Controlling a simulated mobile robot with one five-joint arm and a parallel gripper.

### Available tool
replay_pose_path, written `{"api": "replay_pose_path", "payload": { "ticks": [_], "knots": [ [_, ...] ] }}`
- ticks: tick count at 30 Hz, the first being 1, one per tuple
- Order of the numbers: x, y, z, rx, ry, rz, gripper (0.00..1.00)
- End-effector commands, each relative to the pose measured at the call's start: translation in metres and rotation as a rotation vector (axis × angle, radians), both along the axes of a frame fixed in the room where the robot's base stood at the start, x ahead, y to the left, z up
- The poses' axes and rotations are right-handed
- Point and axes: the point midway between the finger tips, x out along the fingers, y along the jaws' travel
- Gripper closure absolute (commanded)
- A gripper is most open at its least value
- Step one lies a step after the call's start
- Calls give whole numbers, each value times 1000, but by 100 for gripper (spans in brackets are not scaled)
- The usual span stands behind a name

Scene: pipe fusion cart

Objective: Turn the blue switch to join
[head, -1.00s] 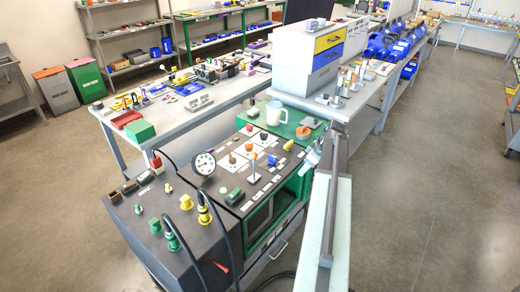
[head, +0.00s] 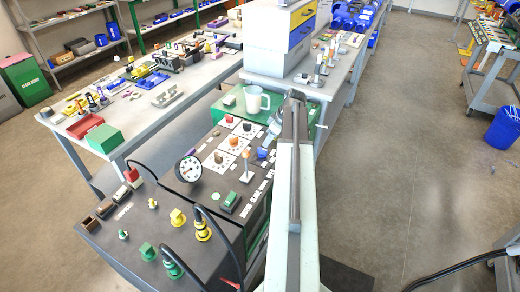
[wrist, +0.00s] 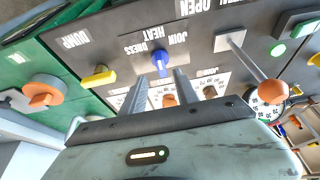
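The blue switch (wrist: 160,62) sits on the dark panel in the wrist view, beside a white label (wrist: 152,40) reading JOIN, HEAT and PRESS. I cannot tell for sure which word it points to. My gripper (wrist: 160,78) is open, its two grey fingers apart with nothing between them. The switch shows just beyond the fingertips, between their lines; I see no contact.
An orange-knobbed lever (wrist: 270,91), a yellow knob (wrist: 98,76) and an orange knob (wrist: 43,92) stand near the switch. In the head view a pale mug (head: 256,100) stands behind the gripper, and a gauge (head: 188,169) and black hoses are to the left. Open floor lies right.

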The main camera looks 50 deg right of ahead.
Motion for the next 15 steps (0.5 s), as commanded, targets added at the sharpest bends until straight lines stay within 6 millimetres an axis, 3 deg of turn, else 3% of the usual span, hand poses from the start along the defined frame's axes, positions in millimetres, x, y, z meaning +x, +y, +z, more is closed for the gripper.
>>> {"api": "replay_pose_path", "payload": {
  "ticks": [9, 15],
  "knots": [
    [22, 8, -58, 0, 0, 5, 64],
    [29, 11, -66, 0, 0, 6, 64]
  ]
}}
